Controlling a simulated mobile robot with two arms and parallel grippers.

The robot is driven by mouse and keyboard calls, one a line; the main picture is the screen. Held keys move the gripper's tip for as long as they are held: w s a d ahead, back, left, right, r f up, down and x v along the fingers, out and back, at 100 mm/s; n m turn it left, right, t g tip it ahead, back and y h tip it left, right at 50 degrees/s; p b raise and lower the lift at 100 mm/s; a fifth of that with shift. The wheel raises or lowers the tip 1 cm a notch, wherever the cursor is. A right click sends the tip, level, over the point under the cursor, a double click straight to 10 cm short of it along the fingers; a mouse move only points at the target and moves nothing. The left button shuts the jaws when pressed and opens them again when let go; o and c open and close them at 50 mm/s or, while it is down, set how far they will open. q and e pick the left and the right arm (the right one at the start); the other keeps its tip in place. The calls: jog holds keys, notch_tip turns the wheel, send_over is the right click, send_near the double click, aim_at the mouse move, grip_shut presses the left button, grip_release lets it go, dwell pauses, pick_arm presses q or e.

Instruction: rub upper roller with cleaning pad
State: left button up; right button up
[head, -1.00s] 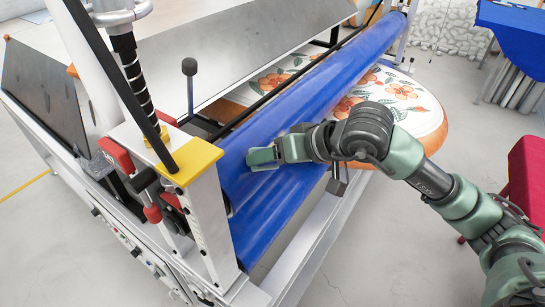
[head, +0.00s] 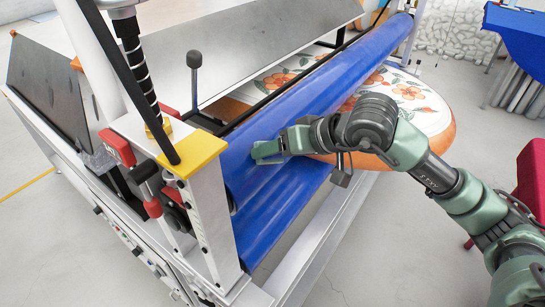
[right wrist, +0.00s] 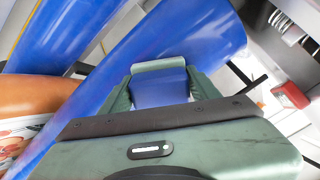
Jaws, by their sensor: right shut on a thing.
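The upper roller (head: 320,88) is a long blue cylinder running from the near machine post to the far upper right. A second blue roller (head: 262,215) lies below it. My right gripper (head: 272,149) is shut on the cleaning pad (head: 262,152), a pale green piece at the near part of the upper roller. The pad appears to be against the roller's front side; exact contact is hard to tell. In the right wrist view the pad's pale green edge (right wrist: 158,66) shows between the fingers, with the blue roller (right wrist: 185,38) just beyond. My left gripper is not in view.
A near end post with a yellow cap (head: 192,153) and red clamps (head: 118,148) stands left of the gripper. A black-knobbed lever (head: 195,62) rises behind. A red chair (head: 532,185) is at right; open floor lies in front.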

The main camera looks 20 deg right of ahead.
jog(key=shift+w+d+b, duration=0.4)
jog(key=shift+w+d, duration=0.15)
jog(key=shift+d, duration=0.25)
jog(key=shift+w+d+f+b, duration=0.15)
jog(key=shift+w+d+b, duration=0.35)
jog(key=shift+b, duration=0.1)
jog(key=shift+w+d+b, duration=2.05)
jog(key=shift+w+d, duration=0.5)
jog(key=shift+d, duration=0.7)
jog(key=shift+s+a+b, duration=0.8)
jog(key=shift+s+a, duration=0.55)
jog(key=shift+a, duration=0.4)
jog(key=shift+s+a+b, duration=0.75)
jog(key=shift+s+a, duration=0.6)
jog(key=shift+a, duration=0.35)
jog(key=shift+s+a+b, duration=0.8)
jog(key=shift+s+a, duration=0.55)
jog(key=shift+a, duration=0.4)
